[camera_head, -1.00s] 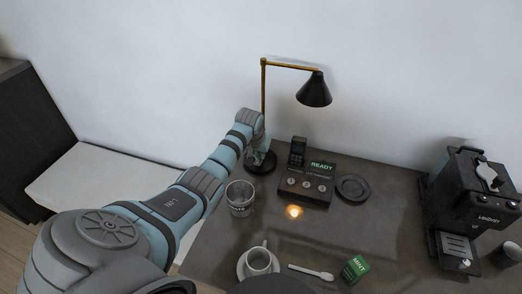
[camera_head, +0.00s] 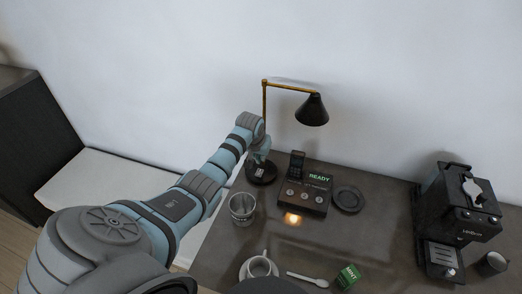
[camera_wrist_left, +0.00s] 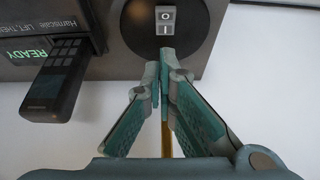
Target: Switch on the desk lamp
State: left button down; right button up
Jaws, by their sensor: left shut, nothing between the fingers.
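The desk lamp has a black cone shade (camera_head: 312,110) on a brass arm and post. Its round black base (camera_head: 265,178) stands at the back left of the desk. In the left wrist view the base (camera_wrist_left: 133,22) carries a grey rocker switch (camera_wrist_left: 165,20) marked O and I. My left gripper (camera_head: 260,164) is low over the base, beside the post. In the left wrist view its fingertips (camera_wrist_left: 165,54) are together and empty, close to the I end of the switch. I cannot tell whether they touch it. The inside of the shade is hidden. My right gripper is out of view.
A black panel (camera_head: 318,209) reading READY, with a handset (camera_head: 296,163), stands right of the base. A glass (camera_head: 242,208), cup (camera_head: 258,266), spoon (camera_head: 308,279), green MINT box (camera_head: 347,276), dark round dish (camera_head: 348,199) and coffee machine (camera_head: 457,215) share the desk. A warm glow lies by the panel.

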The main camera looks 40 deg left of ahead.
pick_arm(q)
notch_tip(320, 180, up, 8)
jog(key=s+p, duration=0.1)
jog(key=shift+d+p, duration=0.25)
jog(key=shift+p, duration=0.05)
jog(key=shift+s, duration=0.1)
